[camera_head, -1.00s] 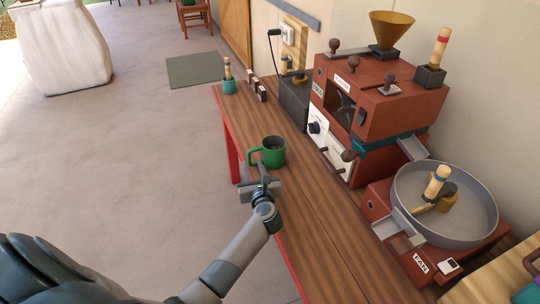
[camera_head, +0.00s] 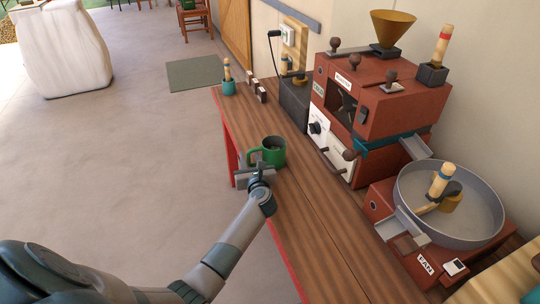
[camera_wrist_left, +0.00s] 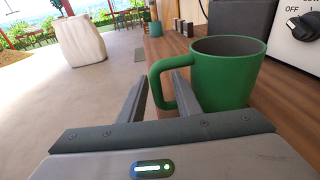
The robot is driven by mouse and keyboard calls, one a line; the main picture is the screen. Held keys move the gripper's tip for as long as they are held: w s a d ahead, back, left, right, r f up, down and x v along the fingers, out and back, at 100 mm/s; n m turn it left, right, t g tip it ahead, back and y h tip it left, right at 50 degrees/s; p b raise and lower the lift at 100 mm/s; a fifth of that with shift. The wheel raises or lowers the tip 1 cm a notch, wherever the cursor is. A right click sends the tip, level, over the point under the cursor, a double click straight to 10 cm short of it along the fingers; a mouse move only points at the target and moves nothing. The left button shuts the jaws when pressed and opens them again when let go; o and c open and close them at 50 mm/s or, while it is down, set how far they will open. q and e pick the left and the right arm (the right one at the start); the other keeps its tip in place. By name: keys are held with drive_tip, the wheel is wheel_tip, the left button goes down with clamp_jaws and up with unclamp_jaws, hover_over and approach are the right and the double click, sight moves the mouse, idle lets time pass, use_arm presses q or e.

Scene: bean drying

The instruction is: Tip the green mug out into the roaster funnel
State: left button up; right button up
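The green mug (camera_head: 267,154) stands upright on the wooden bench, its handle towards my left arm. My left gripper (camera_head: 258,172) is at the mug's near side. In the left wrist view the mug (camera_wrist_left: 228,75) fills the right of centre. The fingers of my left gripper (camera_wrist_left: 162,82) are apart, with the handle's outer bar showing between their tips; I cannot tell whether they touch it. The mug's contents are not clear. The brass roaster funnel (camera_head: 392,27) sits on top of the red roaster (camera_head: 385,95), behind and right of the mug. My right gripper is not in view.
The round cooling pan (camera_head: 405,185) stands on a red base at the right. A teal cup (camera_head: 229,88) and small dark blocks (camera_head: 257,90) are at the bench's far end. The bench (camera_head: 295,220) is clear in front of the mug.

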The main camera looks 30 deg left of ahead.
use_arm(q)
clamp_jaws()
drive_tip(key=shift+r, duration=0.15)
drive_tip(key=shift+r+p, duration=2.3)
drive_tip(key=shift+r, duration=0.1)
